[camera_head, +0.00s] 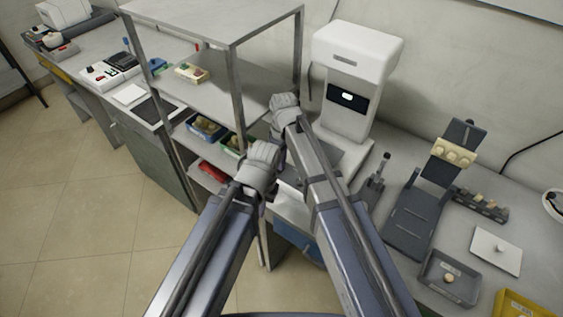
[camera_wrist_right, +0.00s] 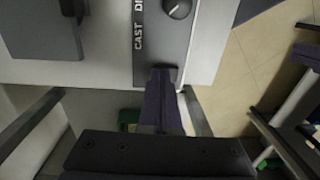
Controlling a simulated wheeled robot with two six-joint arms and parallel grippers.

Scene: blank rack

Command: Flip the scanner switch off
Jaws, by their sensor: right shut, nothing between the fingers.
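A tall white machine (camera_head: 357,52), which looks like the scanner, stands on the right counter with a dark screen (camera_head: 347,97) showing a small white light. My right gripper's wrist (camera_head: 285,105) is in front of it, beside the metal shelf. In the right wrist view my right gripper (camera_wrist_right: 162,75) is shut and empty, its tips at the end of a dark label strip (camera_wrist_right: 150,45) reading "CAST DI..." with a round knob (camera_wrist_right: 178,8). A small dark piece at the tips may be the switch; the fingers partly cover it. My left gripper (camera_head: 262,165) is lower left, its fingers not clear.
The metal shelf (camera_head: 215,18) with bins stands close to both arms. On the right counter are a dark stand (camera_head: 415,215), a grey tray (camera_head: 448,280) and a white plate (camera_head: 495,250). Open floor (camera_head: 90,230) lies to the left.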

